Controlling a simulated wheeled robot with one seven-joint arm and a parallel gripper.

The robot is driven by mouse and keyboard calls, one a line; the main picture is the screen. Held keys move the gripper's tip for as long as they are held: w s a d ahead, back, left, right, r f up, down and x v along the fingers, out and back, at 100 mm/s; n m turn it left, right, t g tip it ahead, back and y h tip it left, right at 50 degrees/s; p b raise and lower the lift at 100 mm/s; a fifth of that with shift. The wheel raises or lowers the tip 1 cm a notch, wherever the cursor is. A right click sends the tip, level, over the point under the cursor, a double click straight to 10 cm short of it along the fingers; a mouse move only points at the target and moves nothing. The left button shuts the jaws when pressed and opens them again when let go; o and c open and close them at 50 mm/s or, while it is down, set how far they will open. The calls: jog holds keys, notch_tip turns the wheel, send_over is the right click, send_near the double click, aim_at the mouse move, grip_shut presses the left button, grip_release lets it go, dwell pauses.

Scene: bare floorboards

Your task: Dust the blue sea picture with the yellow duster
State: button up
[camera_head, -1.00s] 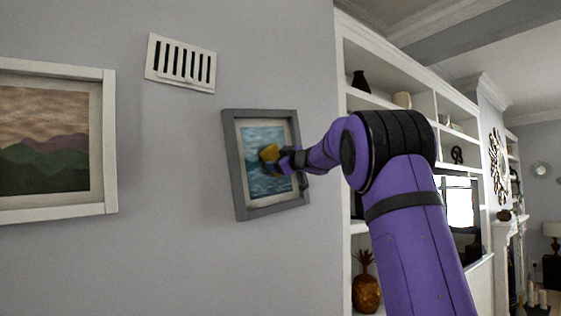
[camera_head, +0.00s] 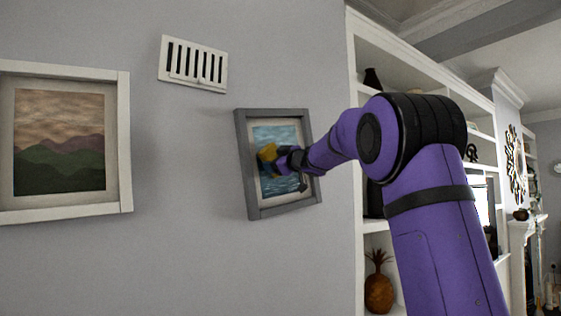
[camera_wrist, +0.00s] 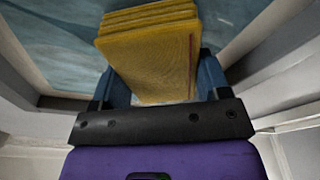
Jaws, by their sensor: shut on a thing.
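The blue sea picture (camera_head: 284,185) hangs on the grey wall in a grey frame, slightly tilted in the head view. Its blue surface fills the top of the wrist view (camera_wrist: 52,50). My gripper (camera_head: 278,163) is shut on the yellow duster (camera_head: 267,154), in front of the left middle part of the picture. In the wrist view the duster (camera_wrist: 150,60) sits between the two blue fingers, with its stacked yellow layers towards the picture. Whether it touches the surface I cannot tell. My gripper and arm hide part of the picture's right side.
A white-framed mountain picture (camera_head: 60,150) hangs on the left. A white vent (camera_head: 193,64) is above, between the two pictures. White shelves (camera_head: 354,60) with a dark vase and a pineapple ornament (camera_head: 378,285) stand close on the right. The wall below the pictures is bare.

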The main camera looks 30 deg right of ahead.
jog(key=shift+a+r, duration=0.3)
jog(key=shift+r, duration=0.5)
jog(key=d+r, duration=0.1)
jog(key=d, duration=0.8)
jog(key=shift+w+d, duration=0.15)
jog(key=shift+d, duration=0.05)
dwell(0.4)
jog(key=shift+r, duration=0.1)
jog(key=s, duration=0.6)
dwell(0.4)
jog(key=shift+s+d, duration=0.1)
jog(key=s, duration=0.2)
jog(key=shift+s, duration=0.4)
dwell(0.6)
